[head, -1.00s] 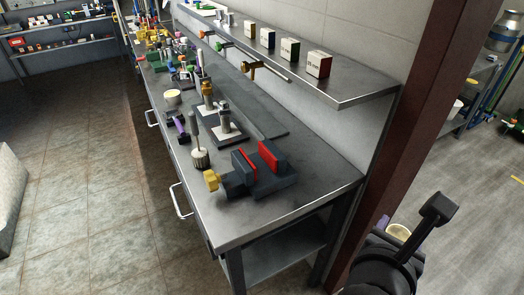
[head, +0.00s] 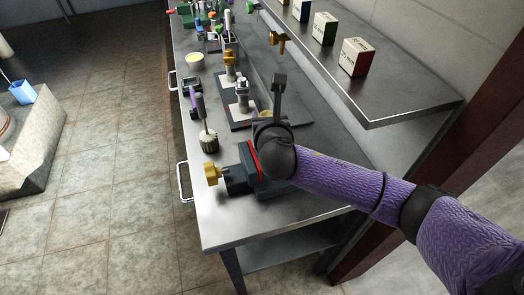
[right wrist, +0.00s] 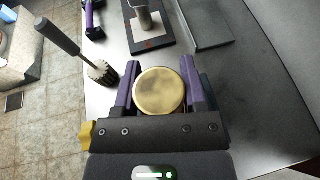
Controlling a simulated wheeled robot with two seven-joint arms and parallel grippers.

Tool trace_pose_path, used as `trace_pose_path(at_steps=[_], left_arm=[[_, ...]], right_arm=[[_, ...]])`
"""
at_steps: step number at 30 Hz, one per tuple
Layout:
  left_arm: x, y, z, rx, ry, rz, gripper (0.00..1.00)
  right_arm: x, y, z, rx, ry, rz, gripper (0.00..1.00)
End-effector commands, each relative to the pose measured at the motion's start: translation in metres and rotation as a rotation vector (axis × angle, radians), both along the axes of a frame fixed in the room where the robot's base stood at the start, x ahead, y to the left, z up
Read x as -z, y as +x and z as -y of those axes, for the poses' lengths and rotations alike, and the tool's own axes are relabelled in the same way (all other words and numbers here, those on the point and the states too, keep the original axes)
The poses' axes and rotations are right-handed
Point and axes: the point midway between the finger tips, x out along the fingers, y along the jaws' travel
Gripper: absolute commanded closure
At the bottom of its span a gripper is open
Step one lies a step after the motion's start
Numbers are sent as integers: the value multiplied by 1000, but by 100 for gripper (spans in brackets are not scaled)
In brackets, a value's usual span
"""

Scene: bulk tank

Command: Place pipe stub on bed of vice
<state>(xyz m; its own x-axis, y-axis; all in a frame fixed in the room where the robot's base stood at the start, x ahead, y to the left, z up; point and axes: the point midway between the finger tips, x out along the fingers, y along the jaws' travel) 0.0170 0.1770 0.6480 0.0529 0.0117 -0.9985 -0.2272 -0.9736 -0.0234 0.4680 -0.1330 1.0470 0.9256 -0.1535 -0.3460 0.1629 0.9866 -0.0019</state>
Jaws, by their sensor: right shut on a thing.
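The vice (head: 238,182) sits near the front end of the bench, with a dark blue-grey body, red jaw faces and a yellow handle (head: 212,174). My right gripper (head: 268,120) is over the vice and hides much of its bed and far jaw. In the right wrist view, the purple fingers of my right gripper (right wrist: 160,68) are shut on a round, tan-ended piece, which I take to be the pipe stub (right wrist: 159,92). My left gripper is out of view.
A brush with an upright handle (head: 205,130) stands left of the vice; it also shows in the right wrist view (right wrist: 95,68). Fittings on dark plates (head: 241,105) stand behind. A shelf with small boxes (head: 357,57) overhangs the bench at right. The bench's front corner is clear.

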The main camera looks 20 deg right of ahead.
Motion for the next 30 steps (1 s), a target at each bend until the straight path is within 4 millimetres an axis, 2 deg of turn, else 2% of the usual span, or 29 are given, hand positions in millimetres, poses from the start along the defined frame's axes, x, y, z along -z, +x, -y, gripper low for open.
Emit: trace_pose_path(at_steps=[1,5,10,20,21,25,30], left_arm=[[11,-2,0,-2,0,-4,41],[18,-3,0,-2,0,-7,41],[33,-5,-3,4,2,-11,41],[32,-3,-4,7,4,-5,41],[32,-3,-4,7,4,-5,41],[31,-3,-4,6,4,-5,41],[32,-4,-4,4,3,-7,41]], right_arm=[[19,0,0,0,0,-3,100],[36,0,0,0,0,-1,100],[68,-1,-1,0,-1,-2,100],[70,-1,-1,0,-1,1,100],[70,-1,-1,0,-1,0,39],[70,-1,-1,0,-1,1,12],[70,-1,-1,0,-1,1,10]])
